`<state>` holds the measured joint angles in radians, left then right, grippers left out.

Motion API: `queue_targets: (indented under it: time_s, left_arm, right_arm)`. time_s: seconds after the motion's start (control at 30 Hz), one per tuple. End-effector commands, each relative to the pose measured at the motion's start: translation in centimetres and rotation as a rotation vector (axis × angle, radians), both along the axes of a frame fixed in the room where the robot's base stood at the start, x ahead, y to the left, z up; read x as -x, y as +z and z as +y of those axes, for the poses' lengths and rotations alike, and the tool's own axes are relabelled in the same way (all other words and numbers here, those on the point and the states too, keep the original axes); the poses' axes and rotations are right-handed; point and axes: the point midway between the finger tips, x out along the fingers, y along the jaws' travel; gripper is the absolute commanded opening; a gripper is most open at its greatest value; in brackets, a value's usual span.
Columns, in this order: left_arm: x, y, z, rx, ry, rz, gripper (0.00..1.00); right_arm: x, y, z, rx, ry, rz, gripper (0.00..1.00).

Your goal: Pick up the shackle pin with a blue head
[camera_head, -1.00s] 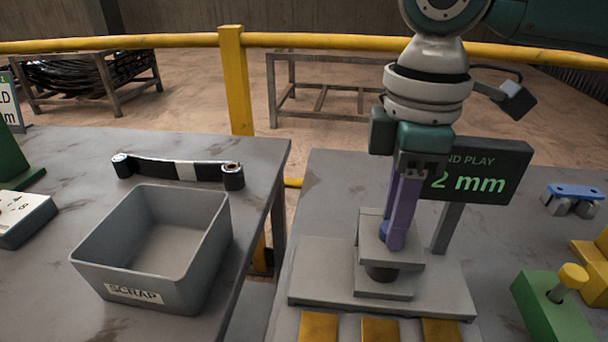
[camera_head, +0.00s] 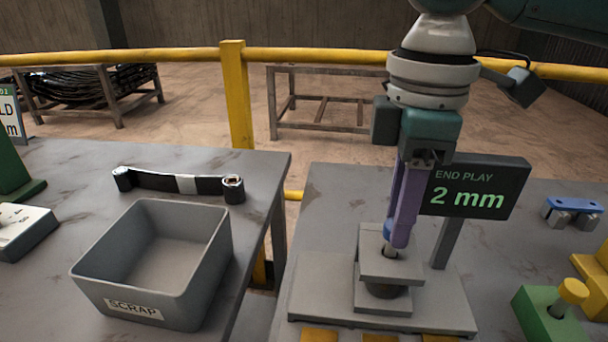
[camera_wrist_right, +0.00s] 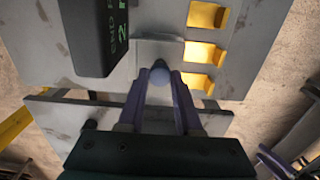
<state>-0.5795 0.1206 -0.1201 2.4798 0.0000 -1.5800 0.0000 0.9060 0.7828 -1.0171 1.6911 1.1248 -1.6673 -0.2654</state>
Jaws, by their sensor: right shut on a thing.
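My right gripper (camera_head: 398,240) points down over the grey stepped fixture (camera_head: 372,270), its purple fingers shut on the shackle pin's blue head (camera_head: 388,233). The pin's metal shank (camera_head: 389,250) shows just below the fingertips, at the top plate of the fixture. Its lower end is hidden, so I cannot tell how deep it sits. In the right wrist view, the rounded bluish head (camera_wrist_right: 159,76) lies between the two fingertips. My left gripper is not in view.
A dark "END PLAY 2 mm" sign (camera_head: 475,188) stands close behind the right gripper. A grey scrap bin (camera_head: 150,262) and a black strap (camera_head: 180,183) are on the left table. A green block with a yellow knob (camera_head: 553,315) is at right.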

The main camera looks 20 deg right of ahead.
Motion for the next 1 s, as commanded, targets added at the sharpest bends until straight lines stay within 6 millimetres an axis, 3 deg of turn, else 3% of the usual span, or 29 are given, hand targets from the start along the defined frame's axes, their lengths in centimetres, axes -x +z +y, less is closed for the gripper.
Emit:
queue_targets:
  time_s: [0.5, 0.63, 0.8, 1.0]
  left_arm:
    - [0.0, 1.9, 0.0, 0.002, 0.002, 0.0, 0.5]
    - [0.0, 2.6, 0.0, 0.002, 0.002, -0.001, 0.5]
    - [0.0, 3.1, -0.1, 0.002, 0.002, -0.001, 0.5]
    - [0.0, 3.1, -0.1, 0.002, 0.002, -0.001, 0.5]
  right_arm:
    - [-0.1, 13.1, 0.1, -0.002, 0.0, -0.006, 0.0]
    - [-0.1, 15.7, 0.0, 0.001, -0.001, -0.004, 0.0]
    - [-0.1, 17.1, 0.0, 0.0, -0.001, -0.001, 0.0]
    - [0.0, 17.3, 0.0, 0.0, -0.002, 0.0, 0.0]
